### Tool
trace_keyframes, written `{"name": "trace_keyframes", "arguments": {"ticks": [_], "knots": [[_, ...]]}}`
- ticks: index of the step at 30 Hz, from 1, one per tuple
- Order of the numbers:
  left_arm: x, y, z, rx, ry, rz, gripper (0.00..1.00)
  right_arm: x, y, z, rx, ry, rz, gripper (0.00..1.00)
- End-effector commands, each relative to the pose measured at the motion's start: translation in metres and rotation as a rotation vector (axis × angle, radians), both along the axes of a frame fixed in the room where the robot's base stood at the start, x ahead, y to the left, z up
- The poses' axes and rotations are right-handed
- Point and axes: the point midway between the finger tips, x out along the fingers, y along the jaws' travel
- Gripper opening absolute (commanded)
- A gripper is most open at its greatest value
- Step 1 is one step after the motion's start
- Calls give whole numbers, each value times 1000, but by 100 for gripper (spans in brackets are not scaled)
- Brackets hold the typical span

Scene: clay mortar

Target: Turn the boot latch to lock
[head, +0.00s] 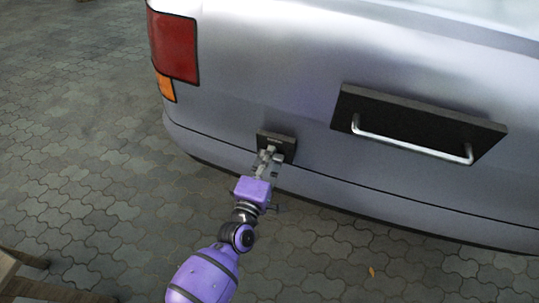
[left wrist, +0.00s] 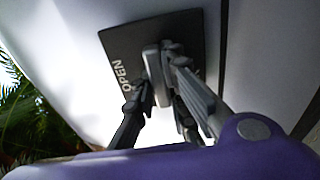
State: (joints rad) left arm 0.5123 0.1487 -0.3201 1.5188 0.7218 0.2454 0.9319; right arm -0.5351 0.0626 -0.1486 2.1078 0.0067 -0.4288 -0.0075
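The boot latch is a dark square plate (head: 288,142) low on the silver car's rear. In the left wrist view the plate (left wrist: 125,45) carries the word OPEN at its left side; other lettering on the right is mostly hidden behind a finger. A pale grey latch handle (left wrist: 153,72) stands out from the plate, long side roughly up and down in that view. My left gripper (head: 268,156) is at the plate, with its fingers (left wrist: 156,78) on both sides of the handle and seemingly closed against it. My right gripper is not in view.
The car's rear panel (head: 255,75) carries a black plate (head: 400,118) with a silver bar handle (head: 410,143) to the right of the latch. A red tail light (head: 174,45) is at upper left. The bumper (head: 340,195) juts below. Paved ground (head: 80,130) is open at left; wooden furniture (head: 30,285) stands lower left.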

Motion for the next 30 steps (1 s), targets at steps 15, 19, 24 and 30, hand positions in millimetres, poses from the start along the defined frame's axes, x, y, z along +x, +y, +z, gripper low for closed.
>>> {"name": "trace_keyframes", "arguments": {"ticks": [15,19,24,30], "knots": [[-4,1,0,0,1,0,31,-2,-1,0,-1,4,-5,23],[-20,7,-2,1,3,0,31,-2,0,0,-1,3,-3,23],[-54,18,-1,1,3,1,31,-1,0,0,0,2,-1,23],[-92,30,-1,1,3,0,31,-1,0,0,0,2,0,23]]}}
